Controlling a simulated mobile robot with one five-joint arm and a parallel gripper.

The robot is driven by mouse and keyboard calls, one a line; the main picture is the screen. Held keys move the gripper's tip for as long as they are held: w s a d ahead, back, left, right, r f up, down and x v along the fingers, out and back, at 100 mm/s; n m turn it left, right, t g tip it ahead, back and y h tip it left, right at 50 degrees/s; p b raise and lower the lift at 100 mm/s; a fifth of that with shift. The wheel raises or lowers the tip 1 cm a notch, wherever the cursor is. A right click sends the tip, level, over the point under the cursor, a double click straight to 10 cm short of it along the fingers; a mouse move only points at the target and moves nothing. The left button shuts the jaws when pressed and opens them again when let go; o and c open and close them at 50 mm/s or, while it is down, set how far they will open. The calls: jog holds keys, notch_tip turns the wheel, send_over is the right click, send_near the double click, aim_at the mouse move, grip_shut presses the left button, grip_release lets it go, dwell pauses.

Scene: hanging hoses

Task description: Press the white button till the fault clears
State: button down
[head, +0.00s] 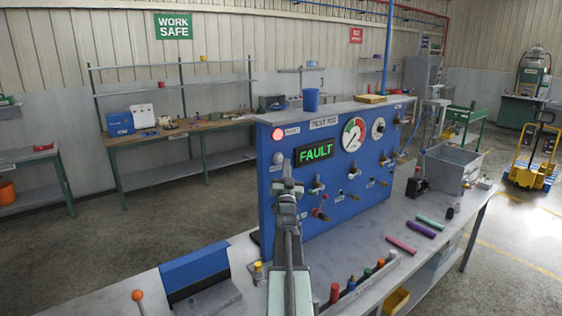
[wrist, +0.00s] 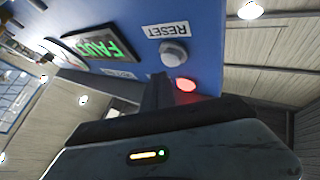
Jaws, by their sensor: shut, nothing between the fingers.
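The white button (wrist: 174,52) sits on the blue panel beside an upside-down RESET label (wrist: 165,31) in the wrist view. In the head view the button (head: 278,158) shows small, below a lit red lamp (head: 277,134). The display (head: 314,151) reads FAULT in green. My gripper (head: 288,184) is in front of the panel's left part, just below the button in the head view. In the wrist view its dark fingers (wrist: 158,88) are shut and empty, pointing at the panel beside the button. The fingertips do not cover the button; I cannot tell whether they touch the panel.
The panel carries gauges (head: 353,135) and several valves right of my gripper. The grey bench (head: 410,248) holds coloured hose pieces (head: 421,229) and a row of capped fittings (head: 363,279).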

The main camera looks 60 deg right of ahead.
jog(key=shift+w, duration=0.15)
jog(key=shift+w+d, duration=0.1)
jog(key=shift+w, duration=0.2)
jog(key=shift+w+d, duration=0.15)
jog(key=shift+w, duration=0.35)
dwell(0.9)
dwell(0.8)
jog(key=shift+s+a, duration=0.3)
jog(key=shift+s, duration=0.6)
jog(key=s, duration=0.1)
jog(key=s+a, duration=0.1)
jog(key=s, duration=0.2)
jog(key=shift+s+a, duration=0.25)
jog(key=shift+s, duration=0.1)
